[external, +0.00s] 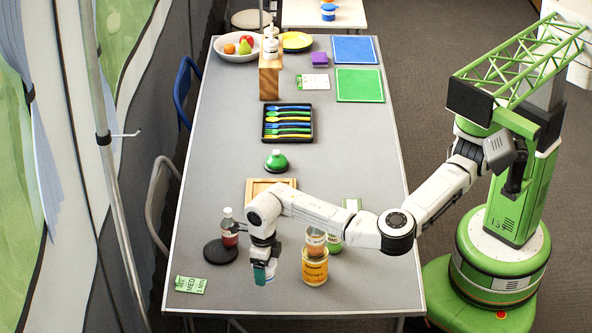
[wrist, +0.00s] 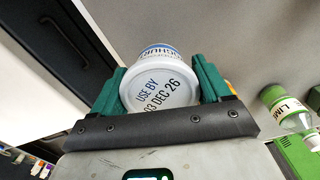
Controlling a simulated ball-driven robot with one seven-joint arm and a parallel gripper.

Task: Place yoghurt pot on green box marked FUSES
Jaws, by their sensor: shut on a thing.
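The yoghurt pot (wrist: 162,88) is in my gripper, its white lid reading USE BY 03 DEC 26 facing the wrist camera. The two green fingers (wrist: 160,85) press on either side of it. In the external view my gripper (external: 265,270) is low over the near part of the table, left of a yellow tin; the pot is mostly hidden there by the fingers. A green box (wrist: 291,156) shows at the right edge of the wrist view, partly cut off. In the external view a green item (external: 352,204) is partly hidden behind my arm. I cannot read FUSES on either.
A yellow tin (external: 315,271) with a smaller tin (external: 316,241) on top stands right of my gripper. A bottle (external: 229,228) and black disc (external: 217,254) are to the left. A green card (external: 191,284) lies at the near left. The near right corner is clear.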

